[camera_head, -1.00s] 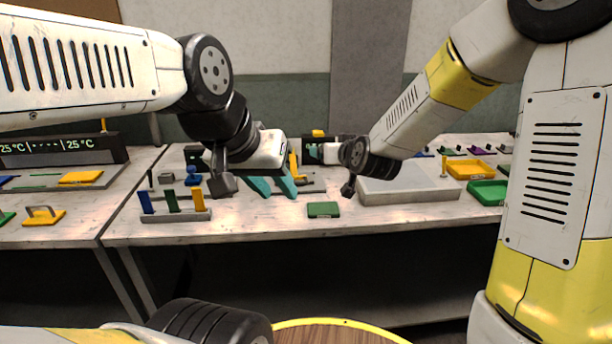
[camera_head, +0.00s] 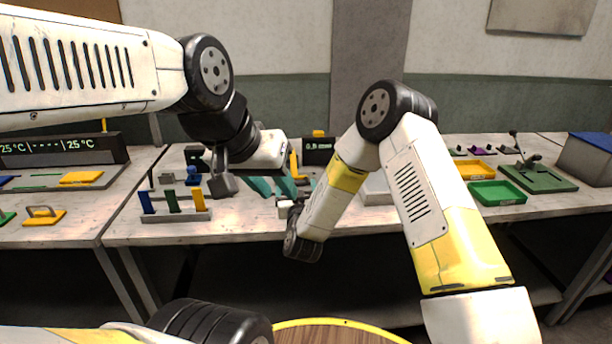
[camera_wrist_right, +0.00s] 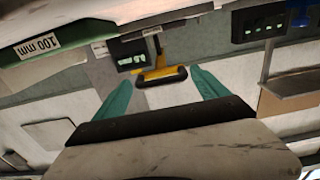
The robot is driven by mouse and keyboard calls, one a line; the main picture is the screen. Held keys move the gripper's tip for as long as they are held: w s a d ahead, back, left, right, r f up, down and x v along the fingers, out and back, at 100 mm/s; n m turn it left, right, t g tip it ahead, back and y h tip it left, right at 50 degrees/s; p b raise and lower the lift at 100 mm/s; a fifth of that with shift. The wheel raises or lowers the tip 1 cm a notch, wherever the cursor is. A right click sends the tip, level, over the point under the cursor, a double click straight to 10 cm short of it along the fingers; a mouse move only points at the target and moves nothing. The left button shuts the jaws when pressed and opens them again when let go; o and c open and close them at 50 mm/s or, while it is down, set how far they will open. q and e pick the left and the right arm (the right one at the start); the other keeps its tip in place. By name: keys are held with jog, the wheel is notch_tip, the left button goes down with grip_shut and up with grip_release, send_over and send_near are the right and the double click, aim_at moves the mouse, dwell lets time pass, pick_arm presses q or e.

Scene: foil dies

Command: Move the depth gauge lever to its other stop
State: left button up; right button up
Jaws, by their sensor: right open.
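An upright yellow lever (camera_head: 293,164) stands at the back of the middle bench in the head view, beside a dark display (camera_head: 318,146) that appears to read 0.5 mm. My right gripper (camera_wrist_right: 162,77) is open and empty in the right wrist view. A yellow piece with a dark bar (camera_wrist_right: 160,75) shows beyond and between its fingers.
A rack with blue, green and yellow uprights (camera_head: 175,214) stands at the bench's front left. A pale block (camera_head: 376,190) is partly behind my right arm. Yellow (camera_head: 468,169) and green (camera_head: 497,192) trays lie at right.

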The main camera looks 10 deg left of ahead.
aim_at(294, 171)
jog(key=shift+x, duration=2.2)
